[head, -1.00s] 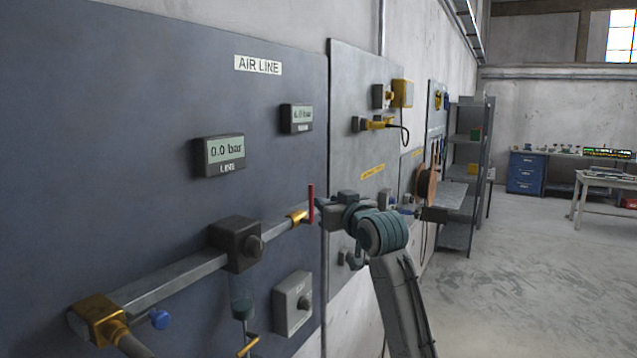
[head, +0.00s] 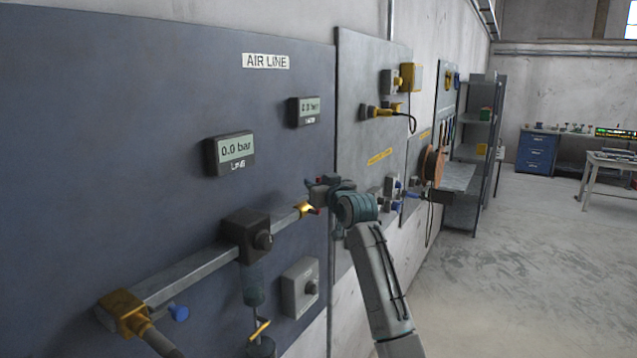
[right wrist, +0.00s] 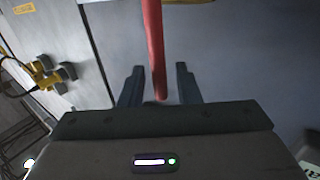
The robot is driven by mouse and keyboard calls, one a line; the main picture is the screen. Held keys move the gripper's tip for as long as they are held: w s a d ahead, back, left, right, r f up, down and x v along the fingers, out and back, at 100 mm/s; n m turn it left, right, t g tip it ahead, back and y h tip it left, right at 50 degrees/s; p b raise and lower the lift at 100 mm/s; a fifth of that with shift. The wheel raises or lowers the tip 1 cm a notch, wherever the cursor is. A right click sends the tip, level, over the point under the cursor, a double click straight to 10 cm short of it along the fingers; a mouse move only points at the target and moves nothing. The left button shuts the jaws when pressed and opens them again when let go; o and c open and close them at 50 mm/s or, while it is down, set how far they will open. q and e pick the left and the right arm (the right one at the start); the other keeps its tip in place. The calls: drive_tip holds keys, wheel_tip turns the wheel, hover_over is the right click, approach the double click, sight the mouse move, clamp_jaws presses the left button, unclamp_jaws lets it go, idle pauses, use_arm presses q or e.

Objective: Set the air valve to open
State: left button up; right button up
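The air valve has a brass body (head: 304,209) at the right end of the grey pipe on the blue panel. Its red handle (right wrist: 154,45) runs between the two fingers of my right gripper (right wrist: 159,73) in the right wrist view. The fingers stand apart with a gap on each side of the handle. In the head view my right gripper (head: 312,184) is at the valve and hides most of the handle, so its angle is hard to tell there. The LINE display (head: 235,149) reads 0.0 bar. My left gripper is out of view.
A black regulator block (head: 247,236) with a knob sits on the pipe, left of the valve. A smaller display (head: 304,111) hangs above. A grey panel (head: 366,150) with yellow fittings stands right. The floor at right is clear.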

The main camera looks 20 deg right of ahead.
drive_tip(key=shift+c, duration=0.2)
drive_tip(key=shift+w, duration=0.1)
clamp_jaws()
drive_tip(key=shift+f, duration=0.1)
drive_tip(key=shift+s+a+f+n+t+y+b, duration=0.5)
drive_tip(key=shift+n+b, duration=0.7)
drive_tip(key=shift+b, duration=0.9)
drive_tip(key=shift+s+a+f+n+t+y+b, duration=0.1)
drive_tip(key=shift+s+a+n+t+y+b, duration=0.25)
drive_tip(key=shift+a+n+t+b, duration=1.2)
drive_tip(key=shift+s+d+f+n+g+y+b, duration=0.2)
drive_tip(key=shift+s+n+b, duration=0.55)
drive_tip(key=shift+b, duration=1.85)
drive_tip(key=shift+w, duration=0.15)
drive_tip(key=shift+o, duration=0.2)
unclamp_jaws()
drive_tip(key=shift+r, duration=0.1)
